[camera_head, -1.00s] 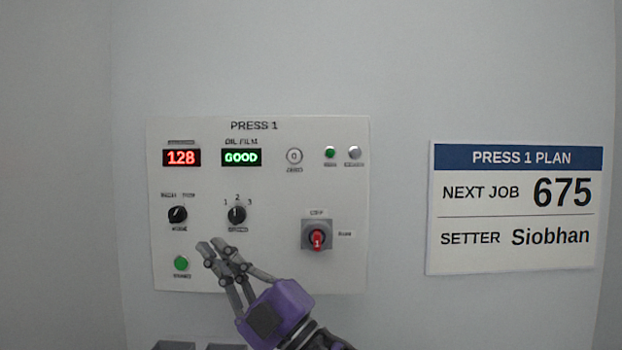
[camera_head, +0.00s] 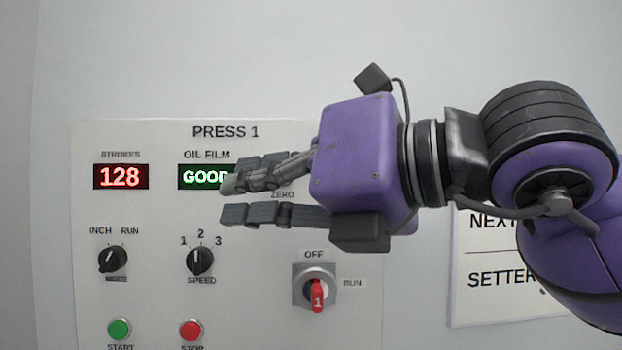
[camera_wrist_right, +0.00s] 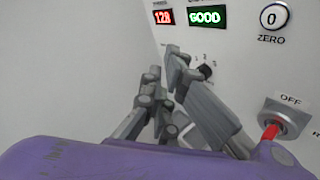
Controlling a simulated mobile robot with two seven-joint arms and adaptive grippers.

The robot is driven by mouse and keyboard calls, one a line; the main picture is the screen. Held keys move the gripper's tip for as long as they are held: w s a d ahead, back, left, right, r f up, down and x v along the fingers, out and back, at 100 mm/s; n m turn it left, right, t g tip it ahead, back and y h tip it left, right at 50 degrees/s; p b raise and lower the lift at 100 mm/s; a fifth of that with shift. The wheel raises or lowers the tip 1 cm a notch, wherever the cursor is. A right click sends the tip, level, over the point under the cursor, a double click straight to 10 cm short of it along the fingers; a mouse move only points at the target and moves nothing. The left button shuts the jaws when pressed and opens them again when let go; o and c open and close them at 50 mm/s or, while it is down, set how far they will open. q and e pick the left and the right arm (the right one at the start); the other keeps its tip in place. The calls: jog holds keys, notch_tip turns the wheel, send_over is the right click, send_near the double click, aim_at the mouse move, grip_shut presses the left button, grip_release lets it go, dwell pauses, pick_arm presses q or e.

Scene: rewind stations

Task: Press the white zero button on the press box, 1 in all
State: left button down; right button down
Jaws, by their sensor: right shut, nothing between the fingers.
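The press box (camera_head: 250,300) is a white wall panel headed PRESS 1. Its white zero button (camera_wrist_right: 274,16) shows in the right wrist view, at the top right with the ZERO label under it. In the head view my right gripper hides the button, and part of the ZERO label shows between its fingers. My right gripper (camera_head: 230,200) is shut and empty, pointing left in front of the panel. Its fingertips lie left of the label in the picture. Whether they touch the panel, I cannot tell. My left gripper is not in view.
The red display (camera_head: 121,177) reads 128; the green display (camera_head: 200,176) is partly covered. Mode knob (camera_head: 112,259), speed knob (camera_head: 200,259), green start button (camera_head: 120,329), red stop button (camera_head: 190,330) and red-handled switch (camera_head: 316,294) surround the hand. A plan sign (camera_head: 490,300) hangs right.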

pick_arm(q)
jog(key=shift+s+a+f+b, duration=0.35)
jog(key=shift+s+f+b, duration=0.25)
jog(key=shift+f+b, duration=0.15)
pick_arm(e)
jog(key=w+d+m, duration=0.1)
jog(key=w, duration=0.2)
jog(key=w+d+m+t+h, duration=0.1)
jog(key=w, duration=0.3)
jog(key=w+d+f+m+t+h, duration=0.1)
jog(key=w, duration=0.3)
jog(key=shift+w+d+m, duration=0.15)
jog(key=shift+w+m, duration=0.1)
jog(key=shift+m, duration=0.15)
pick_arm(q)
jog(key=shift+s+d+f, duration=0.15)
pick_arm(e)
jog(key=shift+w+r, duration=0.1)
jog(key=shift+w, duration=0.05)
dwell(0.5)
jog(key=shift+w, duration=0.25)
